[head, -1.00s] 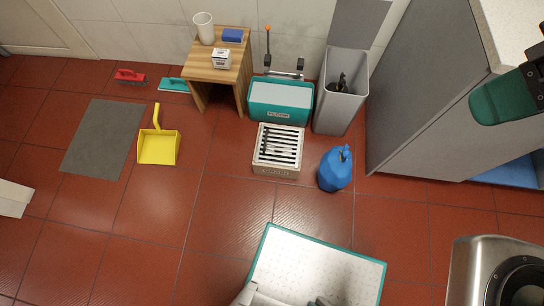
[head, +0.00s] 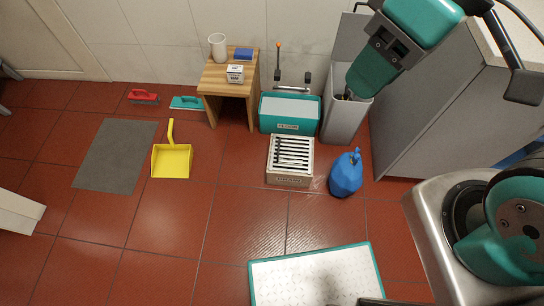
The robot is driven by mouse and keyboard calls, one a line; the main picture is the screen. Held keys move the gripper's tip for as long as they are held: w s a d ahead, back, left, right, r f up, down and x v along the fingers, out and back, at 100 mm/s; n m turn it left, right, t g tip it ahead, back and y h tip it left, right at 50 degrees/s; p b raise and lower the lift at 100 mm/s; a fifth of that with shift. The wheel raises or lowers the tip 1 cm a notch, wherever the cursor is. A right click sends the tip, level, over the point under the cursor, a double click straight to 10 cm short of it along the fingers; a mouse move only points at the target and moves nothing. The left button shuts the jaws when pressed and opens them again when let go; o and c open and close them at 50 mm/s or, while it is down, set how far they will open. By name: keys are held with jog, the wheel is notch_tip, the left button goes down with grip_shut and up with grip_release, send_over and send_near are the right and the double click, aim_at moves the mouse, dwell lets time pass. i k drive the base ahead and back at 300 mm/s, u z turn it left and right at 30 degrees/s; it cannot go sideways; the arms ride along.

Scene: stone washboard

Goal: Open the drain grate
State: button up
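The drain grate (head: 293,151) is a pale slotted panel with dark gaps. It lies flat on top of a low beige block (head: 290,181) on the floor, in front of a teal box, and looks closed. My arm comes in from the upper right, with teal links and black parts above and to the right of the grate. Black finger-like parts of my gripper (head: 524,87) show at the upper right, well apart from the grate. I cannot make out a clear pair of fingertips or whether they are open. Nothing covers the grate.
A teal box (head: 290,127) stands behind the grate, a tall grey bin (head: 345,118) behind right, and a blue bag (head: 346,174) at its right. A wooden stool (head: 228,88) and yellow dustpan (head: 171,161) are left. A teal-edged white panel (head: 315,277) is in front.

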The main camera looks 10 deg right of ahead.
aim_at(274, 136)
jog(key=u, duration=1.7)
jog(key=i, duration=1)
jog(key=z, duration=1.65)
